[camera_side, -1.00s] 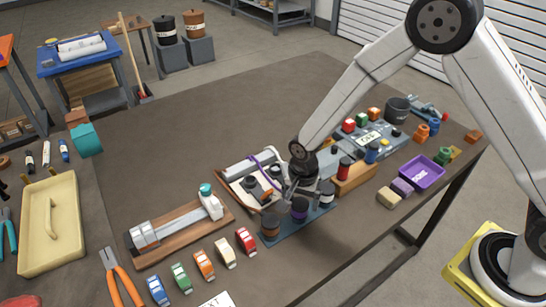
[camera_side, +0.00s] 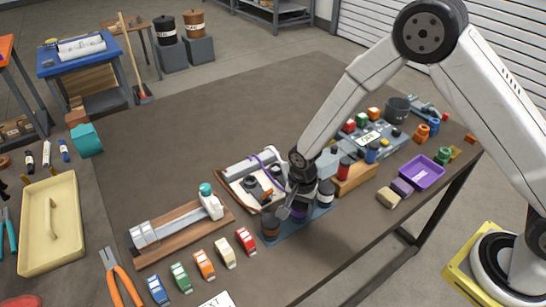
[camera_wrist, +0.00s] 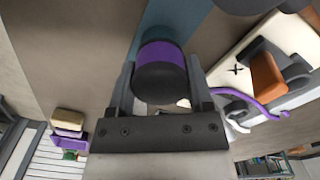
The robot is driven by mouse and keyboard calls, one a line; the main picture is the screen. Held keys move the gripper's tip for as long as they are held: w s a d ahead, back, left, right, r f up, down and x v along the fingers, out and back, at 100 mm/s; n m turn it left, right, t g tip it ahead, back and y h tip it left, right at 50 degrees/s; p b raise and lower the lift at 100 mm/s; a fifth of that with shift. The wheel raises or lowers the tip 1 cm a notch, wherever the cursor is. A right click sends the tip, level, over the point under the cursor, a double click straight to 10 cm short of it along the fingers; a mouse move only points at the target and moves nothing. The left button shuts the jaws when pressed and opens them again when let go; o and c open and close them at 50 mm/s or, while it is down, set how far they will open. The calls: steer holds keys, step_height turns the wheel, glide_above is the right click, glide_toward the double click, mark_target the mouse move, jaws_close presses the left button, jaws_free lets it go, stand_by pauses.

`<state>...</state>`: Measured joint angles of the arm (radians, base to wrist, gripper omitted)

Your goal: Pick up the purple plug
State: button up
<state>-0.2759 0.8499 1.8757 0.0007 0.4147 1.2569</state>
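The purple plug, a dark cylinder with a purple band, stands on the blue strip (camera_side: 277,237) in the side view, partly hidden by my gripper (camera_side: 291,209). In the wrist view the purple plug (camera_wrist: 160,82) is between the two fingers of my gripper (camera_wrist: 161,75), its dark end towards the camera. One finger is on each side, very close to it. The fingers look spread around it; I see no clear grip, and contact is hard to judge.
A brown-banded cylinder (camera_side: 269,226) and a white-banded cylinder (camera_side: 326,196) stand close on either side of the plug. A white board (camera_side: 240,183) with a purple cable (camera_side: 270,166) lies behind. A purple tray (camera_side: 422,172) is at the right.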

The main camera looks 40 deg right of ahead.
jaws_close()
steer(key=shift+r, duration=0.1)
steer(key=shift+w+r, duration=0.15)
steer(key=shift+r, duration=0.9)
steer(key=s+d+r, duration=0.3)
steer(key=s+r, duration=0.7)
steer(key=s, duration=0.4)
steer(key=shift+r, duration=0.3)
steer(key=shift+s, duration=0.15)
